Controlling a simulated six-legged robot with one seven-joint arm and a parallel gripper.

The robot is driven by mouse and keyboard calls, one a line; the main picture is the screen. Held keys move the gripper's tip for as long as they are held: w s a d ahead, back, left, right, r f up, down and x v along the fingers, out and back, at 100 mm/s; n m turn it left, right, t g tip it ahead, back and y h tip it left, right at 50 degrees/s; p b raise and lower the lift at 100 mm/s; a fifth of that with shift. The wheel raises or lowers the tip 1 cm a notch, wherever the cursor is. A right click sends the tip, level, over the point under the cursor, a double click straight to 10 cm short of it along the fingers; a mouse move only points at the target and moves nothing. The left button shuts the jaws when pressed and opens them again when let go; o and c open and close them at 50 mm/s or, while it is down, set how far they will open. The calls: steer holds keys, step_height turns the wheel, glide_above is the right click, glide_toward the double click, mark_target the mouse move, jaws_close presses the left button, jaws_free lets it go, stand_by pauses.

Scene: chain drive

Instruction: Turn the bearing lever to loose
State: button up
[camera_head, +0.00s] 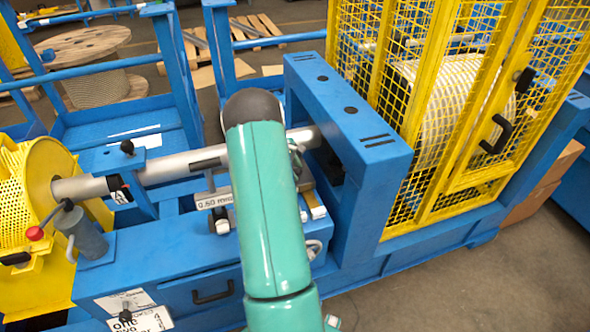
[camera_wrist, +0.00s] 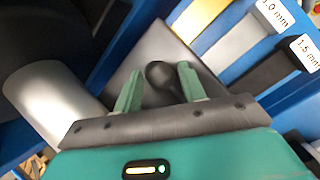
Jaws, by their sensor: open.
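In the wrist view my gripper (camera_wrist: 159,88) is open, with its two green fingers on either side of a round black knob (camera_wrist: 160,73). The knob looks like the end of a lever and lies over a dark grey plate. I cannot tell whether the fingers touch it, and no loose or tight marking is readable. In the head view my green arm hides the gripper and this knob. A thick silver shaft (camera_head: 180,166) runs behind my arm into the blue frame (camera_head: 355,130); a silver cylinder (camera_wrist: 45,105) shows at left in the wrist view.
Strips labelled 1.0 mm (camera_wrist: 274,15) and 1.5 mm (camera_wrist: 305,50) lie close at the upper right of the wrist view. A yellow mesh cage (camera_head: 415,110) stands right of the blue frame.

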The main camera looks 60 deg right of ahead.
jaws_close()
